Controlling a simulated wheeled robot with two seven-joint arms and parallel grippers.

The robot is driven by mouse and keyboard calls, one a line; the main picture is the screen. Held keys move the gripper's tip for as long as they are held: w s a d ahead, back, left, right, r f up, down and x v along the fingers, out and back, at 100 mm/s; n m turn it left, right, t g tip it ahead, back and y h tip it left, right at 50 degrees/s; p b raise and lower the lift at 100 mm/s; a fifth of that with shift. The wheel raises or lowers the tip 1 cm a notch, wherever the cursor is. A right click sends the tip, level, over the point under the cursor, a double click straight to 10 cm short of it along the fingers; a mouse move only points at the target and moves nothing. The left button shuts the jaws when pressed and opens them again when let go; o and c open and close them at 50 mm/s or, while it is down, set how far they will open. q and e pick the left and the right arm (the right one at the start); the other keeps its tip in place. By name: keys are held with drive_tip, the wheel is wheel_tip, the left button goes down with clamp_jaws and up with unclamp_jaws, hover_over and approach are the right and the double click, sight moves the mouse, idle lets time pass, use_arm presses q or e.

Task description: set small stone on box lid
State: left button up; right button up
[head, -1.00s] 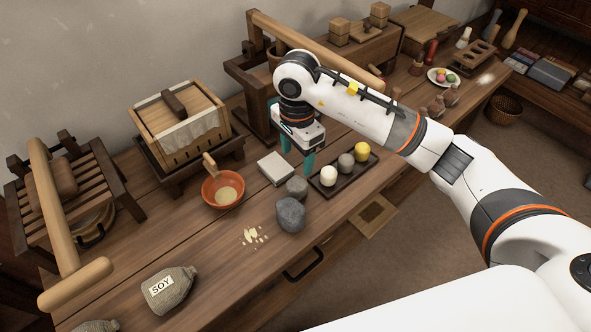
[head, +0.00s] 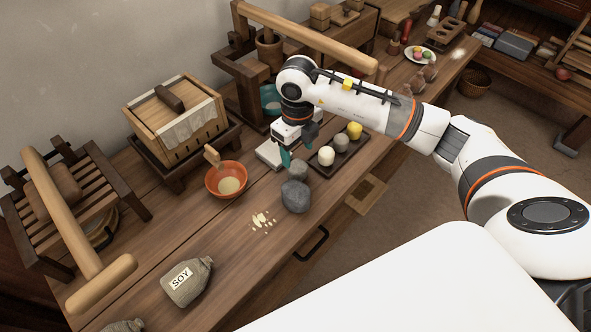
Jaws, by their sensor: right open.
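The small grey stone (head: 298,169) stands on the bench just behind the large grey stone (head: 295,197). My right gripper (head: 298,156) is open and empty, its teal fingers low over the bench right behind the small stone. I cannot tell whether they touch it. The wooden box (head: 178,125) stands on a dark stand to the left. Its lid (head: 158,104) has a dark handle bar on top, and a pale cloth hangs over the rim. My left gripper is not in view.
A white slab (head: 268,153) lies partly behind my gripper. A dark tray (head: 327,170) with several small cylinders is close on the right. An orange bowl (head: 226,181) stands between box and stones.

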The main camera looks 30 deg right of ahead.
sight(297, 165)
wheel_tip(297, 165, down, 8)
drive_tip(key=shift+w+d+r, duration=0.1)
drive_tip(key=shift+r, duration=0.1)
drive_tip(key=shift+c, duration=0.2)
drive_tip(key=c, duration=0.9)
drive_tip(key=shift+c, duration=0.5)
drive_tip(key=shift+r, duration=0.2)
